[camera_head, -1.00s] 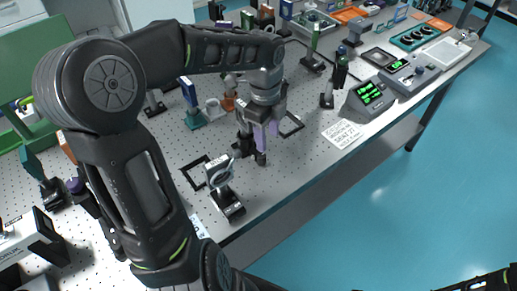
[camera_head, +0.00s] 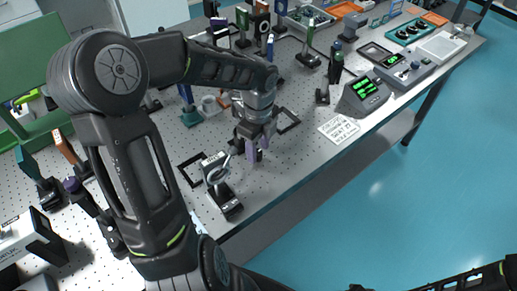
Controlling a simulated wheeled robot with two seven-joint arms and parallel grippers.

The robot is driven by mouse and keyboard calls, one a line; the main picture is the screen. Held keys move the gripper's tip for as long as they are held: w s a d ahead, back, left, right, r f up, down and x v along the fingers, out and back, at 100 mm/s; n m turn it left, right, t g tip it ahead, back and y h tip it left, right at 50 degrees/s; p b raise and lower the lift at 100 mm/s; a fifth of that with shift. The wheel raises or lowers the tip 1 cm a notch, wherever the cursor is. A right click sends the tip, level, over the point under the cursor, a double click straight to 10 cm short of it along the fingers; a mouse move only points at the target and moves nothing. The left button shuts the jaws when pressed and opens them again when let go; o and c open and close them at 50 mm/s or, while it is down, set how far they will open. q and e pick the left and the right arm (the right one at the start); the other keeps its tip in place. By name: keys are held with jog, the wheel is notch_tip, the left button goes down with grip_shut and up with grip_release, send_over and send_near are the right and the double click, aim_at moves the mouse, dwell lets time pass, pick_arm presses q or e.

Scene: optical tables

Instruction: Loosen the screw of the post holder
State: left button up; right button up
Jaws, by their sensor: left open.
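Another mount with a pale ring on a dark base (camera_head: 231,207) stands in front, to the lower left of the gripper. My right gripper is out of view; only part of my right arm shows at the lower right.
Dark square frames lie flat on either side of the gripper, one at left (camera_head: 183,178) and one behind right (camera_head: 297,118). A printed sheet (camera_head: 339,128) and a meter with green digits (camera_head: 366,93) are to the right. Several posts stand behind. The table's front edge is close.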

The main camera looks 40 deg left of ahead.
pick_arm(q)
jog(key=shift+f, duration=0.5)
jog(key=shift+c, duration=0.4)
grip_shut()
